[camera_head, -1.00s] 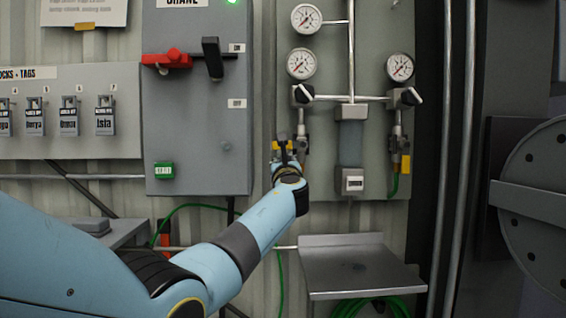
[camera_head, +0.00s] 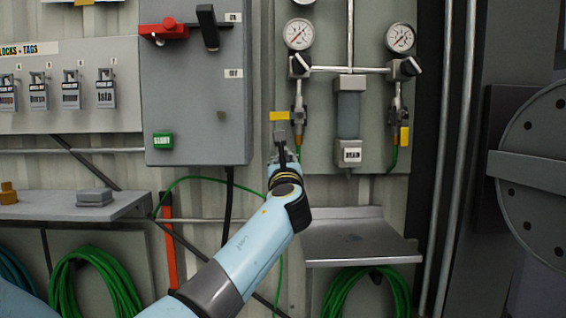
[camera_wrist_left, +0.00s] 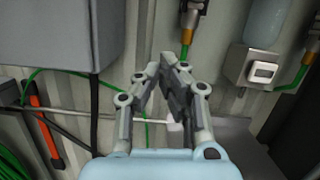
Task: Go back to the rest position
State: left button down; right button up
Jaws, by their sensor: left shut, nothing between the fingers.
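My left gripper (camera_head: 282,150) is in front of the wall in the head view, just below a yellow tag on the left hose line of the gauge panel. In the left wrist view its two fingers (camera_wrist_left: 174,62) come together at the tips and hold nothing. The left arm reaches up from the bottom of the head view. My right gripper is in neither view.
A grey crane box (camera_head: 195,100) with a red lock hangs left of the gauge panel (camera_head: 340,20). A small metal shelf (camera_head: 345,245) sits below the panel. Another shelf (camera_head: 50,208), green hose coils (camera_head: 95,285) and a red bar (camera_head: 170,245) are at lower left.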

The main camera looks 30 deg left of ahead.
pick_arm(q)
jog(key=shift+s+a, duration=0.1)
jog(key=shift+s, duration=0.2)
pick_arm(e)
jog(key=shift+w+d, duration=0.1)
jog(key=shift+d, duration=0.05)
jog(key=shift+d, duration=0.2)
